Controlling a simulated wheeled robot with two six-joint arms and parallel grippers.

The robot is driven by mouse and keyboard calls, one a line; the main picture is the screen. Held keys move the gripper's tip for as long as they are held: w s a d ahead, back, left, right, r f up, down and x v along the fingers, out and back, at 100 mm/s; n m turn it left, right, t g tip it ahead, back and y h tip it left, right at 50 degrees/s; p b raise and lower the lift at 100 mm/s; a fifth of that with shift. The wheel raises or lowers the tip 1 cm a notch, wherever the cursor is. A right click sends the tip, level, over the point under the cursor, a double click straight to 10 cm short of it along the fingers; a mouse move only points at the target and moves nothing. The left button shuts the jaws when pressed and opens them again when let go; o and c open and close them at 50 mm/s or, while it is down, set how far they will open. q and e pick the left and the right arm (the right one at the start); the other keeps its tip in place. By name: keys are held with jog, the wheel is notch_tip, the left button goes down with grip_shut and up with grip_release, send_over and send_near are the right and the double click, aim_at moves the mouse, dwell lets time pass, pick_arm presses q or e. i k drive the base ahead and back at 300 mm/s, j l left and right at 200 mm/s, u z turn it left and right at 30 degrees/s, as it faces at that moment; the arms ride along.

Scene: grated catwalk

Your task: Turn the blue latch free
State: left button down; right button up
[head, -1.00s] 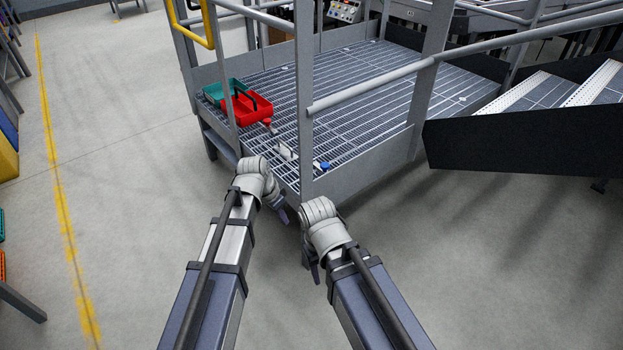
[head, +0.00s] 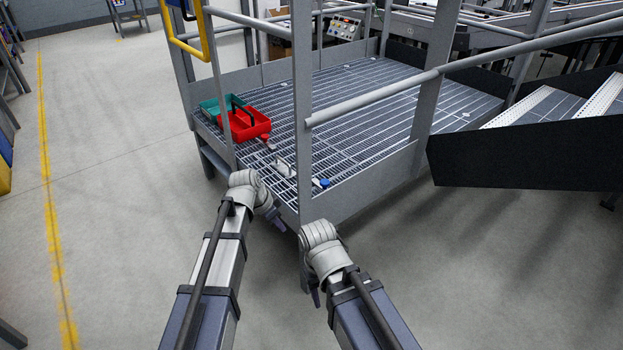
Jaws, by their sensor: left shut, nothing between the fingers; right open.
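A small blue piece (head: 321,183) lies on the grated deck close to the near corner post. Another blue part (head: 178,4) shows at the top edge beside the yellow rail, cut off by the frame. I cannot tell for sure which of these is the latch. My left gripper (head: 276,219) is shut and empty, low in front of the deck's near edge. My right gripper (head: 313,292) is open, lower and to the right, in front of the corner post. Its fingers are partly hidden by its wrist. Neither gripper touches a blue part.
The raised grated platform (head: 370,115) has grey posts and handrails (head: 400,85). A yellow rail (head: 208,30) stands at its left. A red bin (head: 247,124) and a green bin (head: 215,107) sit on the deck's left edge. Steps (head: 545,110) lie right.

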aim_at(322, 184)
jog(key=i+l, duration=0.1)
jog(key=i, duration=0.3)
jog(key=i+l, duration=0.1)
jog(key=i, duration=0.35)
